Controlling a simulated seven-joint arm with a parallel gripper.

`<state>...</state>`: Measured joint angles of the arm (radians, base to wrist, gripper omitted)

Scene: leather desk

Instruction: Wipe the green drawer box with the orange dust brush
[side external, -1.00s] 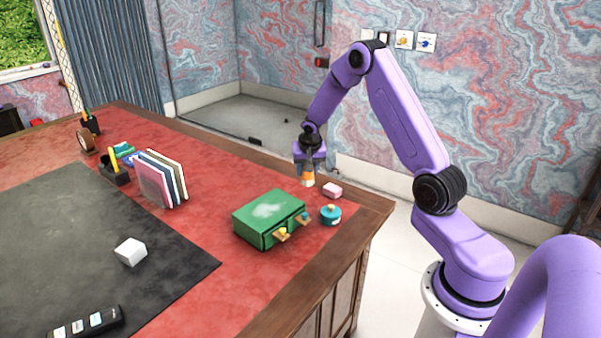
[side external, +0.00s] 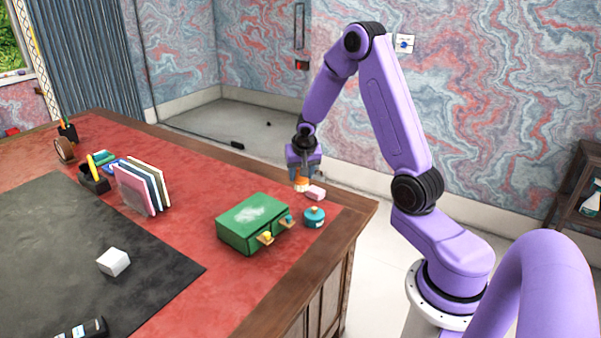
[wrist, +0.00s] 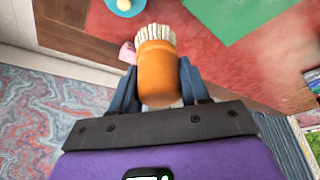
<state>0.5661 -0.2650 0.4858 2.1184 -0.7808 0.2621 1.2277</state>
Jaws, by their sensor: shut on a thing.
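The green drawer box (side external: 249,228) sits on the red leather part of the desk, with a pale dusty patch on its top. It also shows in part at the top of the wrist view (wrist: 225,14). My gripper (side external: 302,176) is shut on the orange dust brush (wrist: 157,72), whose pale bristles point away from the gripper in the wrist view. In the side view the brush (side external: 301,185) hangs bristles down behind and to the right of the box, apart from it. I cannot tell whether the bristles touch the desk.
A pink block (side external: 316,193) lies right beside the brush. A round teal container (side external: 314,217) stands right of the box, near the desk's edge. Upright books (side external: 142,187), a pen holder (side external: 94,181) and a white cube (side external: 113,262) are to the left. Red surface between books and box is clear.

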